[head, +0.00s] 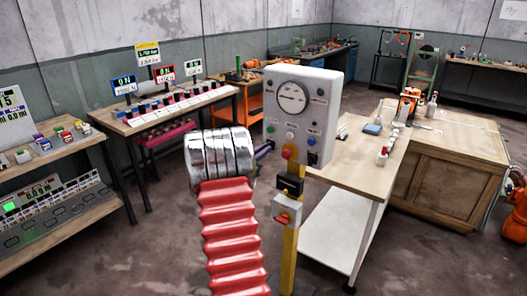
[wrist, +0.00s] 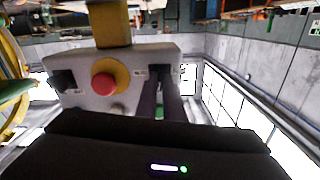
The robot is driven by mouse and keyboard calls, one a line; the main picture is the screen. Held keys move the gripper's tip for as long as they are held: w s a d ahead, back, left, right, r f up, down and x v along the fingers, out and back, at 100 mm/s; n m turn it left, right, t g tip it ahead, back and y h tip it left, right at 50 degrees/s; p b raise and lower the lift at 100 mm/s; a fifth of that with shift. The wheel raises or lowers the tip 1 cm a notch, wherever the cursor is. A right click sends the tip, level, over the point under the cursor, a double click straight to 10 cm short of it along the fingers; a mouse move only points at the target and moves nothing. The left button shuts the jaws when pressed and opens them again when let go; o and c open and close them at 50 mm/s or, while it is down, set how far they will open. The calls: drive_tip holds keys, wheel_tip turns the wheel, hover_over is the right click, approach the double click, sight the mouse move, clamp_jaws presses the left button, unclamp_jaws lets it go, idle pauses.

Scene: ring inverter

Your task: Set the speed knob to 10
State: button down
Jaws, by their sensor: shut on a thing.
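A grey control box (head: 330,90) stands on a yellow post, with a round dial (head: 293,97) on its upper face. The dial's numbers are too small to read. My gripper (head: 266,147) is at the box's lower left. In the wrist view, where the box (wrist: 140,62) appears upside down, its two dark fingers (wrist: 168,90) reach the panel and are shut on a knob. The fingers hide that knob, so its setting and name cannot be told. A second black knob (wrist: 63,79) sits across the red button.
A red mushroom button (wrist: 105,86) on a yellow disc is close beside my fingers. Two boxes with controls (head: 290,184) hang on the yellow post (head: 290,250). A wooden bench (head: 345,165) stands to the right.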

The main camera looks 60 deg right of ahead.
drive_tip(key=shift+f+n, duration=0.4)
drive_tip(key=shift+n, duration=0.7)
drive_tip(key=c, duration=2.2)
unclamp_jaws()
drive_tip(key=o, duration=0.3)
drive_tip(key=shift+r, duration=0.25)
drive_tip(key=shift+o, duration=0.2)
drive_tip(key=w+a, duration=0.2)
drive_tip(key=a, duration=1.1)
drive_tip(key=shift+a, duration=0.35)
